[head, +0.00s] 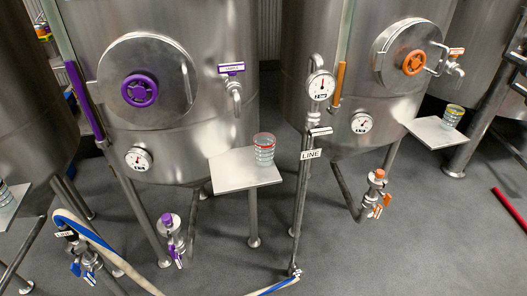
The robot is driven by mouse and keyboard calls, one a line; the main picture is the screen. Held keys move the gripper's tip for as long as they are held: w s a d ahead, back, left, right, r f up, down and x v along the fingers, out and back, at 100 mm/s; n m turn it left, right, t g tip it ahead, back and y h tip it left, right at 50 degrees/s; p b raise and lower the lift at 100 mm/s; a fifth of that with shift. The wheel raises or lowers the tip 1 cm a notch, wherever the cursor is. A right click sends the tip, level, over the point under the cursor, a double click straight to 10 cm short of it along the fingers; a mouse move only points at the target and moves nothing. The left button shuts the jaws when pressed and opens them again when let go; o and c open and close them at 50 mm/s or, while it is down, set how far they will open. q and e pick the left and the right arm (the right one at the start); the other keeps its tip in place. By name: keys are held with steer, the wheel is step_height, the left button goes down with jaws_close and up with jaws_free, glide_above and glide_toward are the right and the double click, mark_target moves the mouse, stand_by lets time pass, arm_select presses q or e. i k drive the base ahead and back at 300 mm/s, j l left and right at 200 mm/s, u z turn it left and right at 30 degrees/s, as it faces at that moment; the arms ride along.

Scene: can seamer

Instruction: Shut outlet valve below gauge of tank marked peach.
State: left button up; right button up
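No tank label that I can read says peach. The steel tank at the right (315,40) has orange fittings: a round hatch handwheel (413,62), a sampling tap tag (456,51) and a side strip. A white dial gauge (361,123) sits low on its front. Below and right of that gauge, near the floor, is an outlet valve (377,178) with an orange cap and orange handles (377,211); their open or shut position is too small to tell. Neither of my grippers is in view.
A purple-fitted tank (75,30) stands left, with its own gauge (138,159) and outlet valve (168,222). A post marked LINE (311,154) and a shelf with a glass (238,181) stand between. A hose (115,267) crosses the floor at lower left.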

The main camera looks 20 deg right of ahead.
mark_target(377, 210)
steer(key=z, duration=1.55)
